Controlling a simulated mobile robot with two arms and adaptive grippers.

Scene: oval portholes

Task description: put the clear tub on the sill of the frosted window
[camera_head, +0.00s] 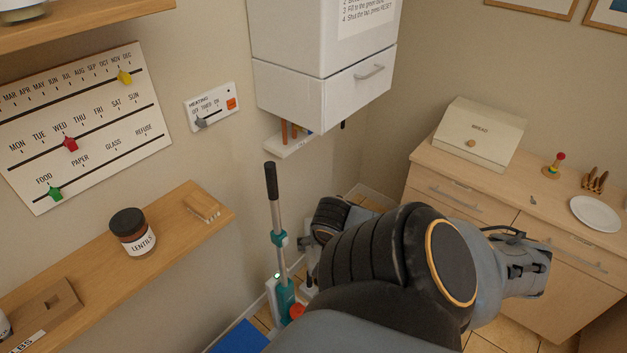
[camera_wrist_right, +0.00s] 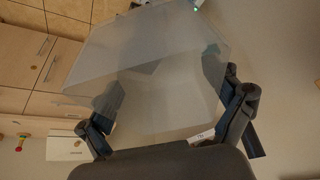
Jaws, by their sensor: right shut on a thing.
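The clear tub (camera_wrist_right: 150,60) fills the middle of the right wrist view as a see-through, greyish box, tilted in the picture. My right gripper (camera_wrist_right: 160,88) is shut on it, with one dark finger at each side. In the head view my arm covers the lower middle, and neither the tub nor the fingertips can be made out there. The frosted window and its sill are not seen in either view. My left gripper is not seen.
A wooden shelf (camera_head: 187,230) at left holds a lentils jar (camera_head: 132,231). A white cabinet (camera_head: 325,80) hangs on the wall. A teal-and-grey upright pole (camera_head: 273,215) stands below it. A wooden sideboard (camera_head: 440,165) at right carries a bread box (camera_head: 478,133) and a plate (camera_head: 596,213).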

